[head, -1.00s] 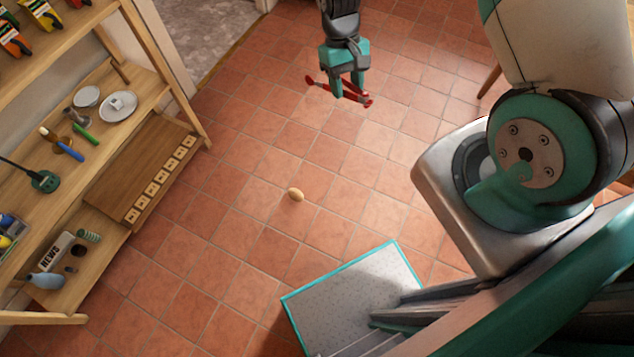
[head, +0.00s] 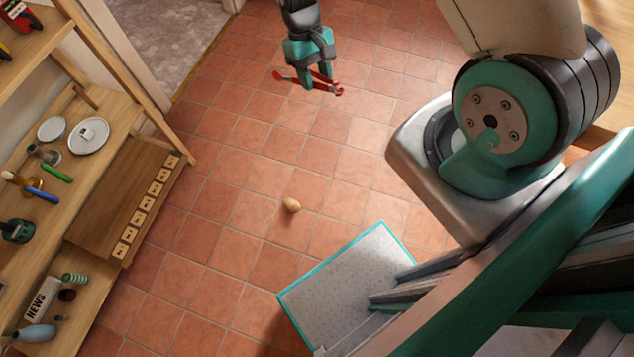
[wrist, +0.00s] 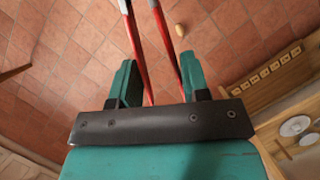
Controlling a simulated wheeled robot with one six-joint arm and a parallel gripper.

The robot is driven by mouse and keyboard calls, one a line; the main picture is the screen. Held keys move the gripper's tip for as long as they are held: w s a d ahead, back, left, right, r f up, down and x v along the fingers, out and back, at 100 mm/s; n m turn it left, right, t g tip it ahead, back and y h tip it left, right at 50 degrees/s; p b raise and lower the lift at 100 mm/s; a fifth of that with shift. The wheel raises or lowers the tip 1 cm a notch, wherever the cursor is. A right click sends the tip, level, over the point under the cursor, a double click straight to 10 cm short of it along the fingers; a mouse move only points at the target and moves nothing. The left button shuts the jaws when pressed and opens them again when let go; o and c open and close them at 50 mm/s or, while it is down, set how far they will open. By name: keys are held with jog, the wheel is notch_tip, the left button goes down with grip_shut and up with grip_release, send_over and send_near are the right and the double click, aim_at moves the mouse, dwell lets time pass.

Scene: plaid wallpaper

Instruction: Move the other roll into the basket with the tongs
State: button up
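A small tan roll (head: 291,205) lies on the tiled floor near the middle of the head view; it also shows past the tongs in the wrist view (wrist: 180,31). My gripper (head: 318,82) is at the top of the head view, with red tongs (head: 325,86) between its fingers. In the wrist view the fingers (wrist: 158,75) stand on both sides of the tongs' two red arms (wrist: 137,48), which are apart. Nothing is between the tongs' arms that I can see. The tongs' far ends are cut off in the wrist view. No basket is in view.
A wooden shelf (head: 150,185) along the left holds plates (head: 88,136), a NEWS box (head: 41,298), a blue vase (head: 35,333) and other small items. My grey, teal-edged base plate is at lower middle. The floor around the roll is clear.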

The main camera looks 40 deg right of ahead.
jog(key=s+a+f+n+h+b, duration=0.1)
jog(key=f+n+b, duration=0.2)
jog(key=f+b, duration=2.5)
jog(key=s+f+n+h+b, duration=0.2)
jog(key=f+n+b, duration=0.2)
jog(key=f+b, duration=2.4)
notch_tip(320, 180, down, 11)
jog(key=shift+s+a+r+n+t+b, duration=0.2)
jog(key=shift+a+n+t+b, duration=0.1)
jog(key=shift+a+t+b, duration=0.1)
jog(key=shift+f, duration=0.15)
notch_tip(320, 180, down, 10)
jog(key=b, duration=0.8)
jog(key=shift+b, duration=0.4)
